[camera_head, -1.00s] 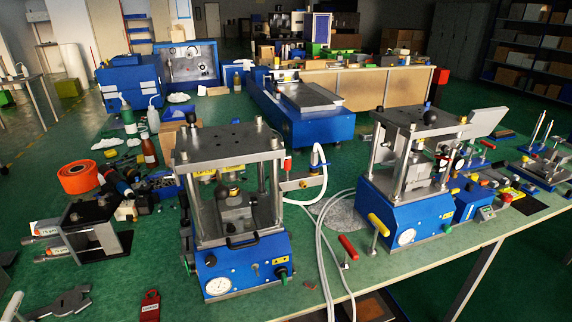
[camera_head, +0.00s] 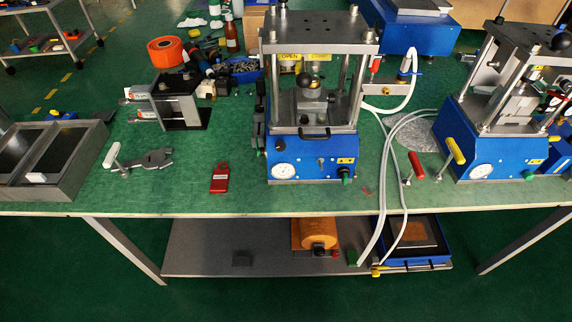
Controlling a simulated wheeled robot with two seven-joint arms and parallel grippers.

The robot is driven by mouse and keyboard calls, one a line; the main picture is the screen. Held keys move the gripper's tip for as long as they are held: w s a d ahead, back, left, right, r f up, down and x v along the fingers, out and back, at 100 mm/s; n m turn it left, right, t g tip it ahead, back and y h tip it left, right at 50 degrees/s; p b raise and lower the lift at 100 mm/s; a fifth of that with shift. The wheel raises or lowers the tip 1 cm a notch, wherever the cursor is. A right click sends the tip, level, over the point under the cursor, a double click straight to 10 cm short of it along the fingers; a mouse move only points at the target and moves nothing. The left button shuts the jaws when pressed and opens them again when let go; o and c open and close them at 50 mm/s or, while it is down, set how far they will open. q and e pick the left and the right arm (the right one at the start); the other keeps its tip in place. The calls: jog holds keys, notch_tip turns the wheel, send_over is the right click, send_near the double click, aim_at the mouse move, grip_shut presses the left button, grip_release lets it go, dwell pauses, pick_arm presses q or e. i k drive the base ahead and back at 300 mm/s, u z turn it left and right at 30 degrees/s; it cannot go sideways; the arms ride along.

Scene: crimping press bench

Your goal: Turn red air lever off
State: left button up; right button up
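A lever with a red grip (camera_head: 415,165) stands tilted at the front of the green bench, between the two blue presses, with a metal stem at its base. A second small red handle (camera_head: 375,64) sits upright on the air fitting behind the left press (camera_head: 310,155), where a white hose (camera_head: 405,92) joins. I cannot tell from its look which one the task names. A yellow-grip lever (camera_head: 455,150) stands by the right press (camera_head: 495,165). Neither of my grippers is in view.
A red lockout padlock (camera_head: 219,180), a grey clamp tool (camera_head: 148,160) and a grey tray (camera_head: 85,175) lie on the bench's left part. White hoses (camera_head: 385,190) hang over the front edge. The lower shelf holds an orange roll (camera_head: 314,232) and a blue tray (camera_head: 432,262).

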aim_at(375, 66)
jog(key=k, duration=0.65)
jog(key=z, duration=0.55)
jog(key=i, duration=1)
jog(key=u, duration=0.55)
